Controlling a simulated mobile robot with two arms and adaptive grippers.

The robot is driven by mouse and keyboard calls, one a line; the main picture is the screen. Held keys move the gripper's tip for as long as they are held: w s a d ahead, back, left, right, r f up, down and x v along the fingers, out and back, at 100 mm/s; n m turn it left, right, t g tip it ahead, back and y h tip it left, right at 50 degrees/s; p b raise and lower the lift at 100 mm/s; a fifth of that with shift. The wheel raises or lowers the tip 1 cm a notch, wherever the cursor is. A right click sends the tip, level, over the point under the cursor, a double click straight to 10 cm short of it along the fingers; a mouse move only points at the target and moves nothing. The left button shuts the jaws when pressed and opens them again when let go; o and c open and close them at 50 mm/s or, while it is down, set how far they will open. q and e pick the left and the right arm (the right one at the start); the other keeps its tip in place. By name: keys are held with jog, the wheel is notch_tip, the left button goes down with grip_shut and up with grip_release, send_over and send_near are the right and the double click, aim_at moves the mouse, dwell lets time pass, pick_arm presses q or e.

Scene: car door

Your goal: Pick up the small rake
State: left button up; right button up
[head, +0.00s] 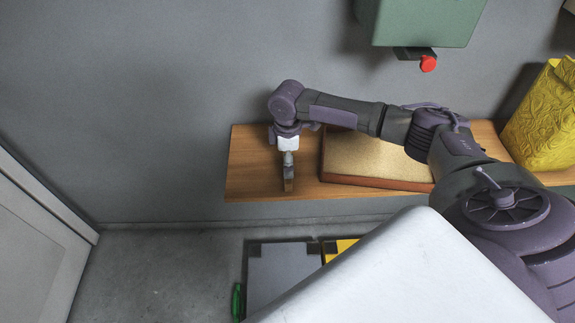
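My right arm reaches in from the right, with its gripper (288,162) pointing down at the left end of a wooden shelf (250,165). A small narrow grey-brown piece (288,183) shows right at the fingertips, near the shelf's front edge. I cannot tell whether it is part of the small rake or of the gripper, nor whether the fingers are shut on it. No clear rake shape shows elsewhere. My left gripper is out of view.
A brown-framed tan board (365,160) lies on the shelf beside the gripper. A yellow embossed bag or pot (545,115) stands at the right. A green box (415,18) with a red knob (428,64) hangs above. Grey (285,270) and yellow (340,247) items sit below.

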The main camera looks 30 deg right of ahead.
jog(key=c, duration=1.2)
